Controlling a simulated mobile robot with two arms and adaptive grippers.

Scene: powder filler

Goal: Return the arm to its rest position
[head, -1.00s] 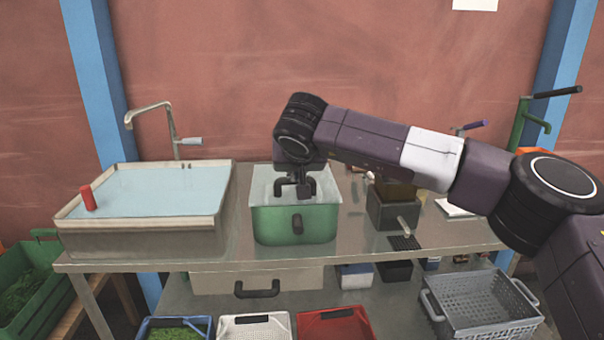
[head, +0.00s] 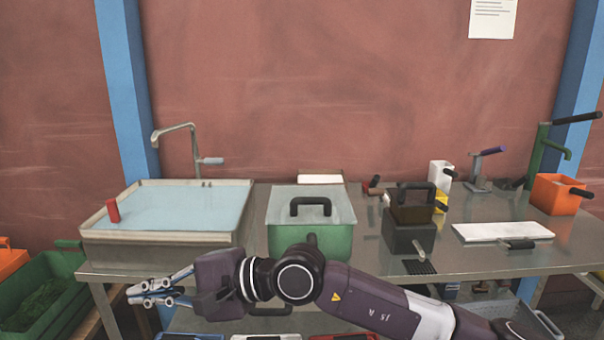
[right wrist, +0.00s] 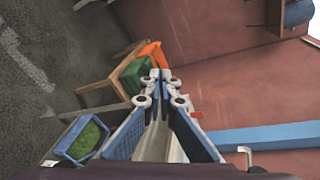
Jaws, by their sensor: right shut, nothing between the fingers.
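My right arm (head: 375,300) comes in from the lower right of the head view and reaches left across the front of the table. Its gripper (head: 150,290) is shut and empty, in front of the table's front edge below the sink. In the right wrist view the fingers (right wrist: 159,78) meet at their tips with nothing between them. My left gripper does not show.
A green box (head: 340,240) with a black-handled lid stands on the metal table, behind my arm. A water-filled sink (head: 100,237) with a red cylinder (head: 113,211) is to its left. A dark dispenser (head: 408,238) and an orange container (head: 556,192) stand right. Green crates (head: 40,300) sit at lower left.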

